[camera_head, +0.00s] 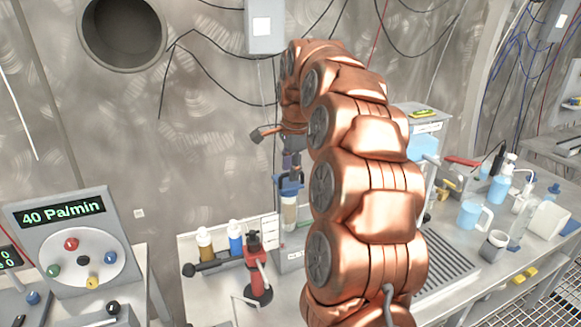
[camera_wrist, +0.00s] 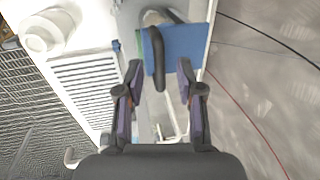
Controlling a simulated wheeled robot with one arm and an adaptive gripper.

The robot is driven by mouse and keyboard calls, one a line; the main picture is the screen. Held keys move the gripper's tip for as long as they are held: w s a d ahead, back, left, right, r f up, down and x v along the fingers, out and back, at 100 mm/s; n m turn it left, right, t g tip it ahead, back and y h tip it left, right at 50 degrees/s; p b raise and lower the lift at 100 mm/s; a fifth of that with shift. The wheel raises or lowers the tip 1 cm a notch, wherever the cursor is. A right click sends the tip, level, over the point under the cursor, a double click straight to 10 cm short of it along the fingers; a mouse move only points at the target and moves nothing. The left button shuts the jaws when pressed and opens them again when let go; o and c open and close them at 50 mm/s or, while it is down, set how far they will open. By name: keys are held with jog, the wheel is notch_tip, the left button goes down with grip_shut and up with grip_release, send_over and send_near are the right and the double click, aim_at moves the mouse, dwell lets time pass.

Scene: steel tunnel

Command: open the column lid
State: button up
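The column lid (camera_head: 290,184) is blue and sits on top of a pale, clear-walled column (camera_head: 289,212) at the back of the bench, left of my copper arm. In the wrist view the blue lid (camera_wrist: 186,48) shows ahead of the fingers, with a curved black handle (camera_wrist: 157,58) at its left part. My gripper (camera_wrist: 160,68) is open, its two purple-padded fingers apart on either side of the handle's near end. I see no clear contact. In the head view my gripper (camera_head: 292,165) is small, just above the lid, partly hidden by my arm.
A control panel (camera_head: 70,245) stands far left. Cables hang along the wall.

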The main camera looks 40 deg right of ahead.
jog(key=shift+c, duration=0.4)
grip_shut()
jog(key=shift+w+r, duration=0.1)
jog(key=shift+r, duration=0.05)
